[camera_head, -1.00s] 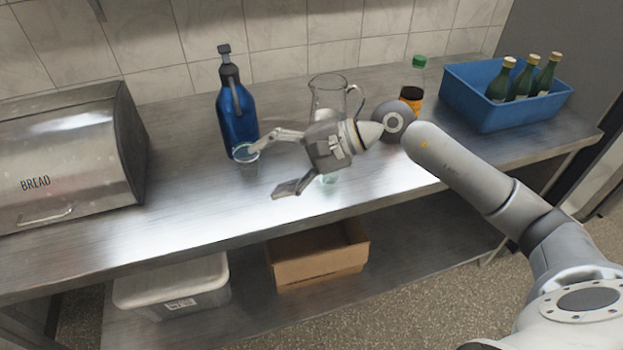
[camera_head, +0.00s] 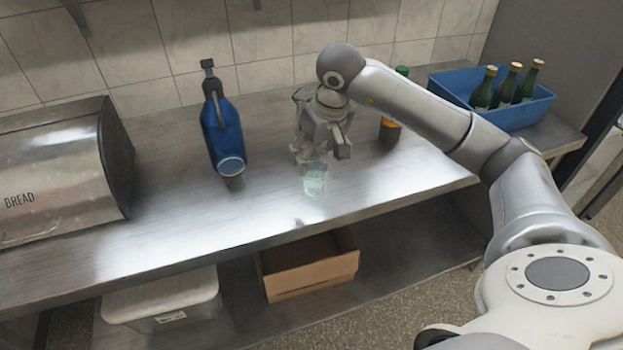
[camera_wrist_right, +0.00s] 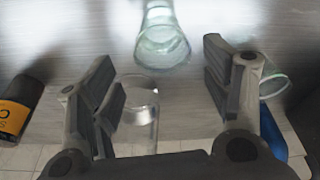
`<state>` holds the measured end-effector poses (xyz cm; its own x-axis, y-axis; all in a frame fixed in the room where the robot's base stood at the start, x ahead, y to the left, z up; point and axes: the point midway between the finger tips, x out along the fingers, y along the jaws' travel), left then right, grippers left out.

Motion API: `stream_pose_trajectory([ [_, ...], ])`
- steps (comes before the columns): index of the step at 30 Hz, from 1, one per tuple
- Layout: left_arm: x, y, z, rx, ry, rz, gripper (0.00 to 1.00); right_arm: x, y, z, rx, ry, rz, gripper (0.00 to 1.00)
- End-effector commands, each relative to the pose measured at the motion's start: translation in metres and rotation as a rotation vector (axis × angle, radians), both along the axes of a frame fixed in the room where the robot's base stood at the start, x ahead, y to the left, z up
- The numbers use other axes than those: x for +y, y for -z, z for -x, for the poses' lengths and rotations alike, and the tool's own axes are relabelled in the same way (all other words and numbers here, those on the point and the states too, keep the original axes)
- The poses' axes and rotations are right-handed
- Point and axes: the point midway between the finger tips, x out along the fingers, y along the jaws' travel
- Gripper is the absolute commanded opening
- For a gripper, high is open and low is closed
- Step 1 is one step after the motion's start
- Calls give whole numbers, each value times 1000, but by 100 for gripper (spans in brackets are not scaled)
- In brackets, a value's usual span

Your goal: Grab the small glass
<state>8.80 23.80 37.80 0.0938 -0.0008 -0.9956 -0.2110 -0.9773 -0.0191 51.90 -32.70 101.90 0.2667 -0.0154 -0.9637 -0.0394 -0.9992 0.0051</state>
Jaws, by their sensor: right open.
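Two drinking glasses stand on the steel counter. A pale green clear glass (camera_head: 314,182) is near the front middle; it also shows at the top of the right wrist view (camera_wrist_right: 162,42). A short clear glass (camera_head: 232,172) stands in front of the blue bottle, and in the right wrist view (camera_wrist_right: 273,82) it is partly behind a finger. I cannot tell surely which is the small one. My right gripper (camera_head: 322,155) points down, open and empty, just behind the green glass. The fingers also frame the right wrist view (camera_wrist_right: 165,85). My left gripper is not in view.
The blue bottle (camera_head: 222,135) stands left of the gripper. A clear jug (camera_wrist_right: 138,115) is behind the gripper, mostly hidden in the head view. A dark jar with an orange label (camera_head: 390,130) is to the right. A bread box (camera_head: 60,160) and blue crate (camera_head: 440,85) flank the counter.

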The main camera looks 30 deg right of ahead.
Motion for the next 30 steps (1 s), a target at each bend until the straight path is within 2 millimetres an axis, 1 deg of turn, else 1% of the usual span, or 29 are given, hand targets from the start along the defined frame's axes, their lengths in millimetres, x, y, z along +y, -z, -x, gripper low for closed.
stream_pose_trajectory([
  [1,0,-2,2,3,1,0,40,1,8,-2,4,-1,-2,72],
  [3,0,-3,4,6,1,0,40,1,17,-5,3,0,-3,72],
  [8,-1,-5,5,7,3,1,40,1,28,-8,0,0,-4,72],
  [11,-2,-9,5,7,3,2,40,2,36,-8,4,0,-4,72],
  [15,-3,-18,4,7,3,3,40,4,55,-10,6,-1,-6,72],
  [19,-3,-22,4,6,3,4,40,3,72,-15,2,1,-7,72],
  [23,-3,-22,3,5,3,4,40,3,79,-17,0,1,-5,72],
  [28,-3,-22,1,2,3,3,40,3,79,-18,-1,0,-5,72],
  [29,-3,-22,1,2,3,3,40,3,79,-18,-1,0,-5,70],
  [30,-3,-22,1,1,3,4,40,3,79,-18,-1,0,-5,65],
])
